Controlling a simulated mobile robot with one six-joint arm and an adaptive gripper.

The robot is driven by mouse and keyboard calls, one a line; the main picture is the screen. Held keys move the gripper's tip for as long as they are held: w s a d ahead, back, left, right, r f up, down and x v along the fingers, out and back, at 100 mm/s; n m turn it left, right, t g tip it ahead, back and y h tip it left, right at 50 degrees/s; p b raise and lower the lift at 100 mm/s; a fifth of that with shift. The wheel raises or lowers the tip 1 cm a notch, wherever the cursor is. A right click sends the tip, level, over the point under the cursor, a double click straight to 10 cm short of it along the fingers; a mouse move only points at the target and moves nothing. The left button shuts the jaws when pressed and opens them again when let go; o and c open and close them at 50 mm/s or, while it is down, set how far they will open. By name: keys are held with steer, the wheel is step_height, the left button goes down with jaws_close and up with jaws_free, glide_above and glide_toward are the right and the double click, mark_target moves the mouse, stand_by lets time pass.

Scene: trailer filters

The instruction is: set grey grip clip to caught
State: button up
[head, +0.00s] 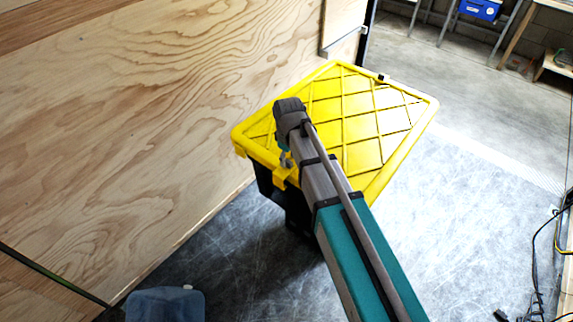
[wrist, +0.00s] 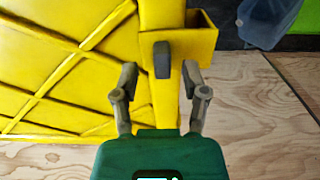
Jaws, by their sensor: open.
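The grey grip clip (wrist: 162,60) shows in the wrist view as a short dark grey bar at the edge of the yellow lid (wrist: 85,50), beside a yellow box-like catch (wrist: 190,45). My gripper (wrist: 160,72) is open, with one finger on each side of the clip's near end; I cannot tell whether either finger touches it. In the head view my gripper (head: 285,158) is at the lid's near left corner, partly hidden by my arm. The lid (head: 375,115) covers a black tote (head: 264,182). The clip cannot be told apart from the fingers there.
A plywood wall (head: 150,110) stands close along the tote's left side. A blue-grey bin (head: 165,304) stands on the floor at the bottom left. The concrete floor (head: 450,220) is clear to the right, with cables (head: 537,275) at the far right.

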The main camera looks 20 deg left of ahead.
steer(key=shift+f+b, duration=0.55)
steer(key=shift+f, duration=0.25)
jaws_close()
